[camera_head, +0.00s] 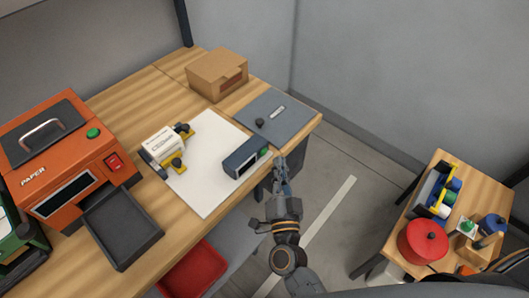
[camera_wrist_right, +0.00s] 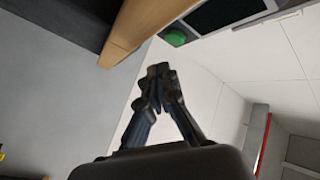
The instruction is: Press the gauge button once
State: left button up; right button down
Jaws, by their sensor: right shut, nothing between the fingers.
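The gauge (camera_head: 243,160) is a dark blue-grey box with a display, on the white sheet near the table's front edge. Its green button (camera_head: 264,152) is on the end at the right. My right gripper (camera_head: 280,162) is shut and empty, just right of the button and beyond the table edge. In the right wrist view the shut fingertips (camera_wrist_right: 158,70) point toward the green button (camera_wrist_right: 174,38), with a visible gap between them. The gauge's dark display (camera_wrist_right: 222,12) shows at the top there. My left gripper is not in view.
An orange paper machine (camera_head: 75,150) with a black tray (camera_head: 122,228) stands at the left. A label device (camera_head: 163,143), a cardboard box (camera_head: 217,73) and a grey mat (camera_head: 278,125) are on the wooden table (camera_head: 120,95). A side table (camera_head: 480,180) stands at the right.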

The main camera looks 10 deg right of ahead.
aim_at(270, 160)
jog(key=shift+w+a, duration=0.5)
jog(key=shift+w, duration=0.15)
jog(key=shift+w+a, duration=0.1)
dwell(1.0)
jog(key=shift+w+a, duration=0.15)
jog(key=shift+w, duration=0.05)
jog(key=shift+w+a, duration=0.25)
jog(key=shift+w, duration=0.05)
dwell(0.8)
jog(key=shift+s+d+p, duration=0.1)
jog(key=shift+p, duration=0.2)
jog(key=shift+s+d, duration=0.4)
jog(key=shift+s, duration=0.15)
